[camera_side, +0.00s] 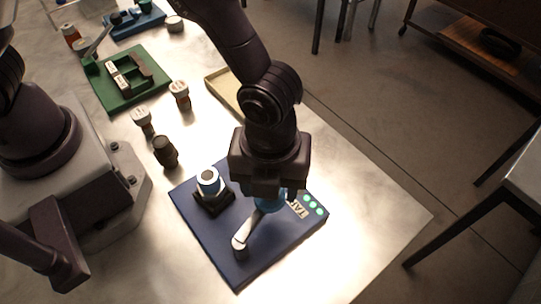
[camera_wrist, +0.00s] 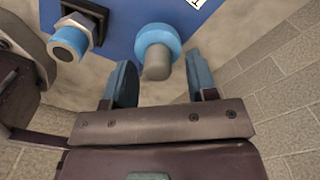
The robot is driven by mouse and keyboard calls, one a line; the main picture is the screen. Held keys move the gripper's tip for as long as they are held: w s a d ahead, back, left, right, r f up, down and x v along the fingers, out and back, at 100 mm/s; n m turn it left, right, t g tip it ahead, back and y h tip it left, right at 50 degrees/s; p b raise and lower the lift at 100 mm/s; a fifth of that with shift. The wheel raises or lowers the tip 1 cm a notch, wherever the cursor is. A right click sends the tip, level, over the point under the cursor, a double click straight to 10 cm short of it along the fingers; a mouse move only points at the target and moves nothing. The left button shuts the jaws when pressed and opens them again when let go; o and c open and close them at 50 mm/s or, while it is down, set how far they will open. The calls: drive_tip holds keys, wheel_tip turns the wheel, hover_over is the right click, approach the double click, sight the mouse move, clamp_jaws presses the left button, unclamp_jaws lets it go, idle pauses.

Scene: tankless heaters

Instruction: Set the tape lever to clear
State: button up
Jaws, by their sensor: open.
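The blue board (camera_side: 215,235) lies on the table in the side view. It carries a pale lever (camera_side: 246,230) that slants down and left to a grey end knob. Its upper end meets a blue part (camera_side: 268,199) under my gripper (camera_side: 283,196). A partly covered letter label (camera_side: 298,209) and several green lights (camera_side: 314,204) are at the right. In the wrist view my gripper (camera_wrist: 160,75) is open, with its blue fingers apart. A blue ring with a grey stub (camera_wrist: 156,66) shows just beyond and between them. Contact cannot be told.
A blue-and-white round fitting on a black base (camera_side: 209,182) stands left of my gripper; it also shows in the wrist view (camera_wrist: 68,43). A dark bottle (camera_side: 165,152), small capped bottles (camera_side: 180,95) and a green board (camera_side: 128,90) lie farther back. The table's right front is clear.

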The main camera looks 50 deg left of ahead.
wheel_tip(320, 180, up, 12)
idle(0.4)
drive_tip(key=shift+r, duration=0.1)
drive_tip(key=s+a+r+n+t, duration=0.1)
drive_tip(key=a+r+n+t, duration=0.1)
drive_tip(key=a+n, duration=0.6)
drive_tip(key=s+a+r+n+t, duration=0.1)
drive_tip(key=s+a+r+n, duration=0.1)
drive_tip(key=a+r+n, duration=0.3)
drive_tip(key=s+a+r+n+t, duration=0.2)
drive_tip(key=a+r+n, duration=0.1)
drive_tip(key=a+n, duration=1)
drive_tip(key=shift+r+n+t, duration=0.25)
drive_tip(key=shift+n+t, duration=0.05)
drive_tip(key=shift+n, duration=0.3)
